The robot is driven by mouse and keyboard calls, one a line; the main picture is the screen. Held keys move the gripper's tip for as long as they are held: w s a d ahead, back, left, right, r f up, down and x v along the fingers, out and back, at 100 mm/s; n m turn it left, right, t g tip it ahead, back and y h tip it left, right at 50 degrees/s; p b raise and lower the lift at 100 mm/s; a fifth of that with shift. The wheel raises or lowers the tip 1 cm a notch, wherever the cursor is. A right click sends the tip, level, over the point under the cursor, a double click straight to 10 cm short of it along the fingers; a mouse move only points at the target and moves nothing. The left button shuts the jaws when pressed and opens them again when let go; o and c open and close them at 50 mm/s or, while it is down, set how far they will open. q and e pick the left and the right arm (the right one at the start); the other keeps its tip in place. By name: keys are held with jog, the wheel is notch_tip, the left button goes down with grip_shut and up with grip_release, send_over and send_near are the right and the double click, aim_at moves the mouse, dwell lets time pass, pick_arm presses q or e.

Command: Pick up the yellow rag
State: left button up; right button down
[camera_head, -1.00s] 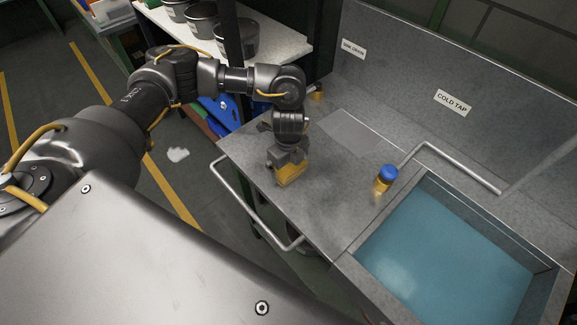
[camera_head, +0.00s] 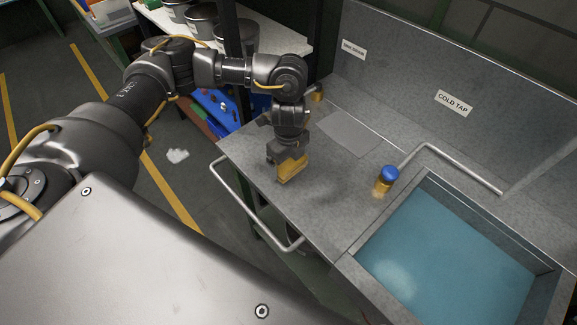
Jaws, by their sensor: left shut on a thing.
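The yellow rag (camera_head: 293,168) shows as a small yellow block shape at the tip of my left gripper (camera_head: 286,158), over the left part of the grey metal counter (camera_head: 262,142). My left gripper points down and is shut on the rag, and its fingers hide part of it. I cannot tell clearly how far the rag is above the counter. My right gripper is not in view.
A blue-capped tap knob (camera_head: 388,176) stands between the rag and the water-filled sink (camera_head: 435,180). A bent metal pipe (camera_head: 465,170) runs behind the sink. A rail (camera_head: 240,205) lines the counter's front-left edge. Pots (camera_head: 203,22) stand on a shelf behind my arm.

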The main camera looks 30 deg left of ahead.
pick_arm(q)
jog(key=s+d+r+b, duration=0.2)
jog(key=s+d+r, duration=0.5)
jog(key=s+r, duration=0.3)
jog(key=shift+s+r, duration=0.35)
jog(key=shift+s, duration=0.75)
